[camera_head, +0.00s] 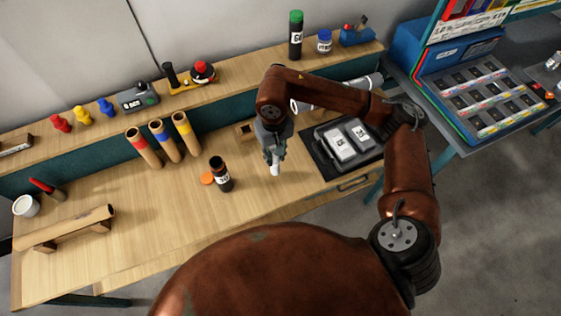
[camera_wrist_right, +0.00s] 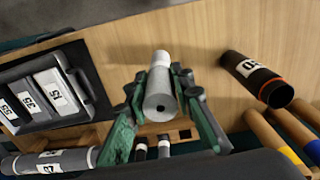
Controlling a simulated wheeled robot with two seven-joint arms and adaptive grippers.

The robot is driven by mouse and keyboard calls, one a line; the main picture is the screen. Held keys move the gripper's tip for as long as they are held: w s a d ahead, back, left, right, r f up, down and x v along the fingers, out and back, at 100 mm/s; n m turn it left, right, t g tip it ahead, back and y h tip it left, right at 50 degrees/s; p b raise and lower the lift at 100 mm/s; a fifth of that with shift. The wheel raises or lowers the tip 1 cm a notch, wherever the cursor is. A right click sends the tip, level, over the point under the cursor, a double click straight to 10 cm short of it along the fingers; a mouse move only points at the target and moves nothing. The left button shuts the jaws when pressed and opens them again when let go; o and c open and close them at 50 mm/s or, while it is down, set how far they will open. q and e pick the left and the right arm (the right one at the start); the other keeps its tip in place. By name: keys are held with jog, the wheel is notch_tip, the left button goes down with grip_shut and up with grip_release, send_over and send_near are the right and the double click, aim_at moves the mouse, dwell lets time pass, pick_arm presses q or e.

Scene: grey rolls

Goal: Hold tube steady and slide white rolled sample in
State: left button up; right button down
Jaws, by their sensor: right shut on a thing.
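My right gripper (camera_head: 273,156) is shut on a white roll (camera_head: 275,170), which hangs below the fingertips above the bench. In the right wrist view the roll (camera_wrist_right: 160,98) sits between both green-grey fingers, its round end with a small dark hole facing the camera. A dark brown tube (camera_head: 223,181) with a white label stands upright on the bench, left of the roll and apart from it. It also shows in the right wrist view (camera_wrist_right: 243,70), with a dark mouth. An orange cap (camera_head: 207,179) lies beside the tube. My left gripper is not in view.
Three cardboard tubes (camera_head: 162,138) with coloured bands stand behind the brown tube. A wooden rack (camera_head: 65,229) and white cup (camera_head: 26,205) are at the left. The bench front near the tube is clear.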

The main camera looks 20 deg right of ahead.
jog(key=w+a+r+n, duration=0.1)
jog(key=w+a+r, duration=0.3)
jog(key=a, duration=0.5)
jog(key=w+a+r+n, duration=0.2)
jog(key=w+a+r, duration=0.2)
jog(key=a+r, duration=0.4)
jog(key=shift+a+r, duration=0.35)
jog(key=shift+a, duration=0.1)
